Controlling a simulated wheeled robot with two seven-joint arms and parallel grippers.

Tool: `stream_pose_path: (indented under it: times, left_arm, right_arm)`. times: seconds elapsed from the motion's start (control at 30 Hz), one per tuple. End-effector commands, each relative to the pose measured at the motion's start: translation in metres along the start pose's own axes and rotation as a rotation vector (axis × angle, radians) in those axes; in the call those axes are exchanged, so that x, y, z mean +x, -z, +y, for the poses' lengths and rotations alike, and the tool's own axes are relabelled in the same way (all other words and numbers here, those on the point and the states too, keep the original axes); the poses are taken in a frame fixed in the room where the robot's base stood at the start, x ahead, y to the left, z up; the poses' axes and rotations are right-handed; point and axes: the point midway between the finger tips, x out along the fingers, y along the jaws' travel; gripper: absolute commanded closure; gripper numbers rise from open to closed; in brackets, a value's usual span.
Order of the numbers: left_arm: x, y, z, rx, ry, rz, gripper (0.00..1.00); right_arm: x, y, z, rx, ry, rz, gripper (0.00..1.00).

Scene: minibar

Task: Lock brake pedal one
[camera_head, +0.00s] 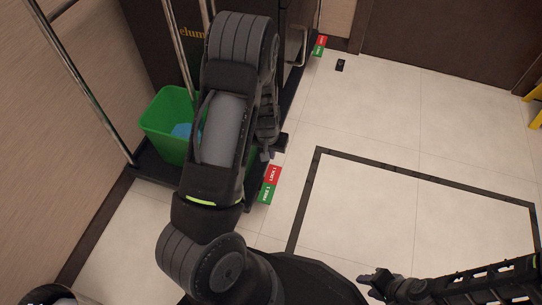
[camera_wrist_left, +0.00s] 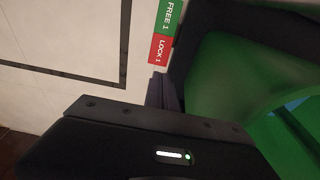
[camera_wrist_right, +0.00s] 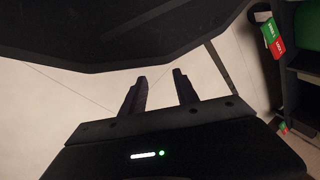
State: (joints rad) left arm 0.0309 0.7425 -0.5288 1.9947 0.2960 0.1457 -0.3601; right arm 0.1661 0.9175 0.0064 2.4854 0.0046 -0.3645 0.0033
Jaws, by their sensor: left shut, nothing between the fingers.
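Brake pedal one shows as a two-colour plate at the cart's base, with a red LOCK 1 half (camera_head: 273,175) and a green FREE 1 half (camera_head: 266,193). In the left wrist view, the red half (camera_wrist_left: 160,50) lies just beyond my fingertips and the green half (camera_wrist_left: 174,17) is farther off. My left gripper (camera_head: 266,154) is shut and empty, near the LOCK 1 end; contact cannot be told. Its closed fingers also show in the left wrist view (camera_wrist_left: 165,88). My right gripper (camera_wrist_right: 160,85) is open and empty, away from the pedal; the plate (camera_wrist_right: 272,38) shows at upper right there.
The dark cart base (camera_head: 150,172) carries a green bin (camera_head: 165,125) with something blue inside. A second red and green pedal (camera_head: 320,46) is at the cart's far end. A small black object (camera_head: 340,65) lies on the floor. Tiled floor (camera_head: 420,215) at right is clear.

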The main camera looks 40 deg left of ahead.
Motion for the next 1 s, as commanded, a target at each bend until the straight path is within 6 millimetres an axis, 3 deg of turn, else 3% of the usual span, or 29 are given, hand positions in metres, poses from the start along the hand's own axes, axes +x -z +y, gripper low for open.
stream_pose_path:
  times: [0.53, 0.7, 1.0]
  left_arm:
    - [0.107, -0.002, -0.001, -0.001, 0.001, -0.001, 1.0]
    - [0.122, -0.001, 0.0, 0.0, 0.0, 0.0, 1.0]
    - [0.125, 0.0, 0.0, 0.0, 0.0, 0.0, 1.0]
  right_arm:
    - [0.052, 0.006, 0.017, 0.005, -0.002, 0.026, 0.64]
    - [0.06, 0.007, 0.019, 0.005, -0.002, 0.031, 0.64]
    - [0.061, 0.008, 0.019, 0.005, -0.002, 0.034, 0.64]
